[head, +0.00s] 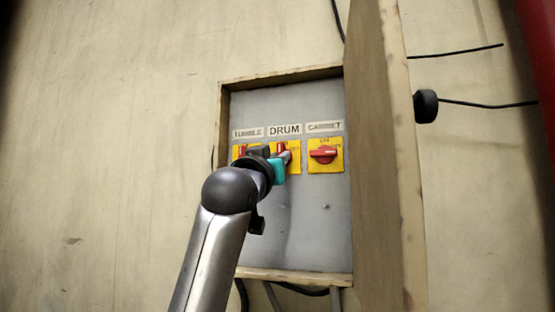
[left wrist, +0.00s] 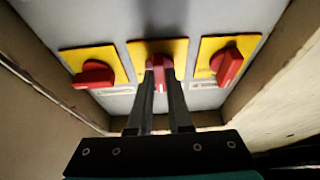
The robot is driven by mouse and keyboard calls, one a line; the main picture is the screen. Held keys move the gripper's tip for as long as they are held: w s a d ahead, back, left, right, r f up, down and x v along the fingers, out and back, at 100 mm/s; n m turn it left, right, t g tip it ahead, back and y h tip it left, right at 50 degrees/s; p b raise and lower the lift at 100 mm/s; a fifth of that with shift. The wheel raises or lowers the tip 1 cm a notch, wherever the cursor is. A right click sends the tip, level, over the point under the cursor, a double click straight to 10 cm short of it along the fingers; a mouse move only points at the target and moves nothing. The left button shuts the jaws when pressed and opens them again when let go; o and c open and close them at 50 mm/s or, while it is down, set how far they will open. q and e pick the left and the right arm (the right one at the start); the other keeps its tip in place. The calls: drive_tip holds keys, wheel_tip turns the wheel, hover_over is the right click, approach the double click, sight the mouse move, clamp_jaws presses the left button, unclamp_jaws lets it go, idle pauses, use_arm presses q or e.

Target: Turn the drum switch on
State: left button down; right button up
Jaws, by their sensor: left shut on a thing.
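The drum switch (head: 293,147) is the middle one of three in the box, under the DRUM label (head: 284,130). It has a red handle on a yellow plate, partly hidden by my gripper in the head view. My left gripper (head: 280,157) reaches in from below left. In the left wrist view, the fingers of my left gripper (left wrist: 160,92) are shut on the red handle (left wrist: 160,66), one on each side. The handle stands about upright in that view. My right gripper is not in view.
A red switch (head: 323,154) with a level handle sits to the right; another switch (head: 240,151) with a roughly upright handle sits to the left, partly hidden by my gripper. The wooden box frame (head: 222,130) surrounds the panel. Its open door (head: 382,160) juts out at right.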

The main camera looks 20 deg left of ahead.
use_arm(q)
drive_tip(key=c, duration=0.8)
unclamp_jaws()
drive_tip(key=shift+c, duration=0.2)
drive_tip(key=b+v, duration=0.5)
drive_tip(key=v, duration=1)
drive_tip(key=shift+s+b, duration=0.15)
drive_tip(key=shift+b, duration=0.2)
drive_tip(key=shift+f, duration=0.1)
